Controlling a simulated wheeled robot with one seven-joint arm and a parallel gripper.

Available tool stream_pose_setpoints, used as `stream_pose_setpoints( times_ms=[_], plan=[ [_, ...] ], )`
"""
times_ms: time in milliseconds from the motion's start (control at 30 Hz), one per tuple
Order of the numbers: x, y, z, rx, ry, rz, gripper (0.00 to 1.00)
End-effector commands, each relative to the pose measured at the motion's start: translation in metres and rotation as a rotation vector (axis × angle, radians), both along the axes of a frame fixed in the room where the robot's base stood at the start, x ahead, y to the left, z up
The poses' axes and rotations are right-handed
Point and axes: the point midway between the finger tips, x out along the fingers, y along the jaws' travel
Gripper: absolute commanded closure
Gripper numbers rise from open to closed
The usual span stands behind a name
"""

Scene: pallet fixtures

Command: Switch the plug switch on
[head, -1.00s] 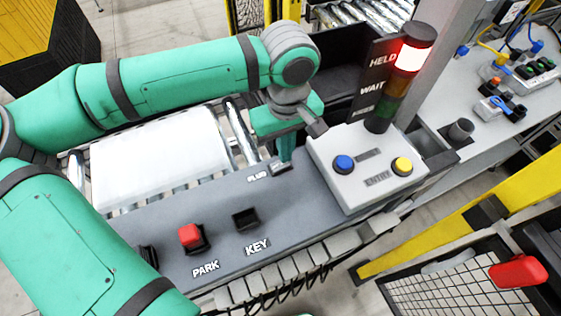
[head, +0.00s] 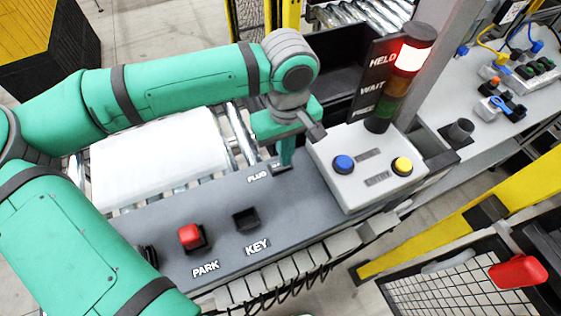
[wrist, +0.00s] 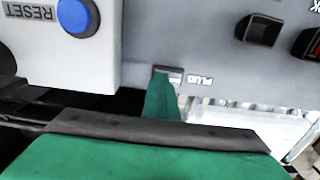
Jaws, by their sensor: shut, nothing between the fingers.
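The plug switch (wrist: 175,76) is a small dark part beside the PLUG label on the grey panel. In the wrist view only its upper part shows, and my green fingers cover the rest. My gripper (wrist: 160,85) is shut and empty, with its tips at the switch. In the head view my gripper (head: 285,160) points down at the panel's back edge, just right of the PLUG label (head: 257,178). Whether the fingertips touch the switch, and which way the switch is set, I cannot tell.
A raised box with a blue button (head: 343,164) and a yellow button (head: 402,166) stands close right of my gripper. A signal tower (head: 400,75) is lit red at the top. A red PARK switch (head: 190,236) and the KEY socket (head: 246,219) sit nearer the front.

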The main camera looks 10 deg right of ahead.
Motion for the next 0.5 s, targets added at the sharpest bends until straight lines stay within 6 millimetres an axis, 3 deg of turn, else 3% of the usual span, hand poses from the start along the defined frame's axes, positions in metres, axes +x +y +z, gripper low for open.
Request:
stream_pose_setpoints(
  times_ms=[500],
  plan=[
    [0.0, 0.0, 0.029, 0.001, -0.001, 0.0, 1.0]
  ],
)
